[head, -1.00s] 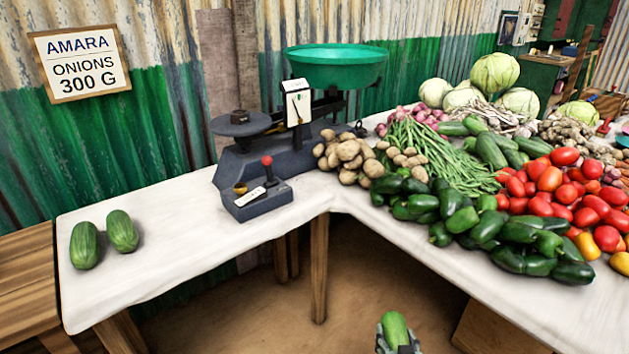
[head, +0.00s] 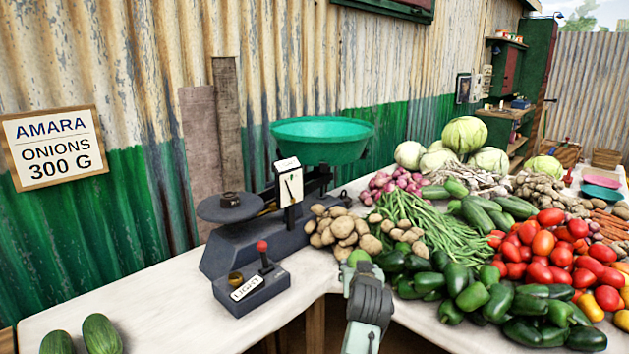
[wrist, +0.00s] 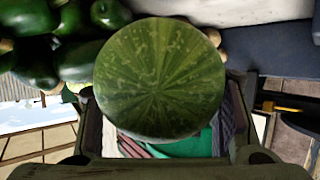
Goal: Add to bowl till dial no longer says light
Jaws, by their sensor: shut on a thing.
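The balance scale (head: 235,250) has a green bowl (head: 322,145) on its right and a dark pan (head: 228,208) bearing a small weight on its left. Its white dial (head: 290,182) has a thin dark needle. A plate (head: 246,288) on the front box reads LIGHT. The bowl's inside is mostly hidden; nothing shows above its rim. My gripper (head: 361,268) is shut on a green cucumber (head: 357,257), below and to the right of the bowl in the picture. The cucumber's round striped end (wrist: 160,75) fills the middle of the wrist view.
A sign (head: 54,147) reads AMARA ONIONS 300 G. Two cucumbers (head: 101,334) lie at the table's left. Red onions (head: 400,184), potatoes (head: 343,229), green beans (head: 424,225), green peppers (head: 474,297) and tomatoes (head: 541,244) crowd the right side.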

